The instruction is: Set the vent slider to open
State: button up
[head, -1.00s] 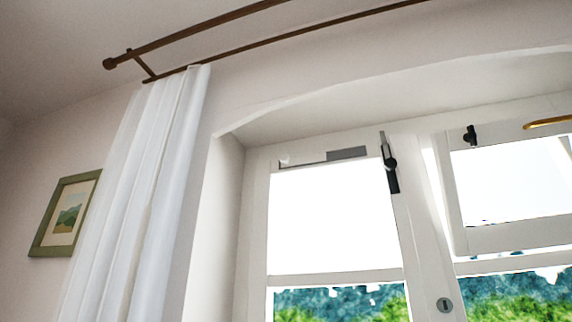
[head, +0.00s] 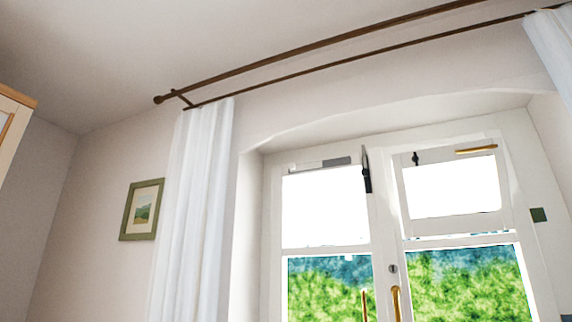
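A slim vent strip (head: 308,166) sits on the top rail of the left window sash (head: 278,215). Its right part is a darker grey piece (head: 337,161); the left part is pale. A small pale bump shows near its left end, too small to tell if it is the slider knob. I cannot tell the slider's setting from here. My gripper is not in view.
A white curtain (head: 195,210) hangs left of the window from a brown rod (head: 330,56). Another curtain (head: 552,50) is at the upper right. A black handle (head: 366,172) is right of the strip; brass handles (head: 397,303) are lower. A framed picture (head: 142,209) hangs left.

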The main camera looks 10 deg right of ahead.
aim_at(292, 166)
jog(key=u, duration=0.85)
jog(key=i, duration=1.15)
jog(key=z, duration=0.05)
